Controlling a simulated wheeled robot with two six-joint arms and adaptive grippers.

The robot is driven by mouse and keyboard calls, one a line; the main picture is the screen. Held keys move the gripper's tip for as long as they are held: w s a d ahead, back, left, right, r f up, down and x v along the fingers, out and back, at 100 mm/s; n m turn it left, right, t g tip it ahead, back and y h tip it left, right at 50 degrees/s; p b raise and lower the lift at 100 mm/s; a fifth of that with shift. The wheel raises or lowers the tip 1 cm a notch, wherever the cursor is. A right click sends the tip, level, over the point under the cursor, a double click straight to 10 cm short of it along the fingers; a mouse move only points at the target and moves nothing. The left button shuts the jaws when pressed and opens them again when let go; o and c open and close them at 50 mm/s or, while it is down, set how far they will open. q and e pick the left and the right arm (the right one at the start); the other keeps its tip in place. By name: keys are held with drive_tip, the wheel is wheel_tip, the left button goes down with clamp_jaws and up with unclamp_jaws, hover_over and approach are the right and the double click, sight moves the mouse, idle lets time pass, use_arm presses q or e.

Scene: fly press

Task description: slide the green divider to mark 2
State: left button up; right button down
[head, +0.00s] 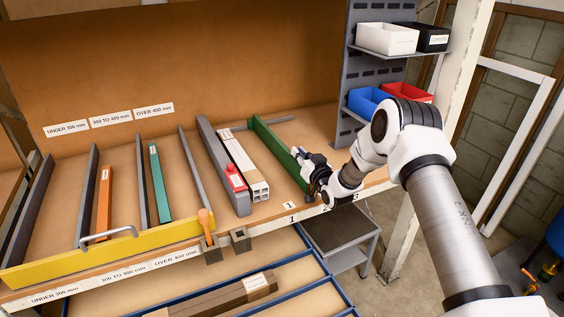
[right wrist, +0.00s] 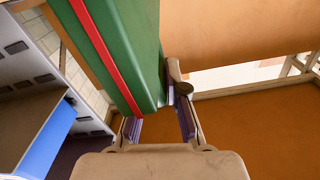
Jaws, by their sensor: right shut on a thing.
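The green divider (head: 272,148) stands upright on the shelf, running from the back towards the front edge at the right. My right gripper (head: 312,184) is shut on its near end and hides that end. In the right wrist view the green divider (right wrist: 128,45), with a red stripe along it, reaches down between the fingers (right wrist: 158,125). On the front edge are mark 1 (head: 292,219), mark 2 (head: 326,208), partly covered by my gripper, and mark 3 (head: 355,197). The divider's near end appears between marks 1 and 2; its exact place is hidden. My left gripper is not in view.
A yellow front rail (head: 110,255) closes the left bays. A grey bin rack (head: 375,70) stands behind right. Shelf right of the divider looks clear.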

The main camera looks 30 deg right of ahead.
drive_tip(key=d, duration=0.4)
drive_tip(key=shift+s+d, duration=0.1)
drive_tip(key=shift+d, duration=0.1)
drive_tip(key=c, duration=1.2)
unclamp_jaws()
drive_tip(key=s, duration=1.2)
drive_tip(key=shift+a, duration=0.4)
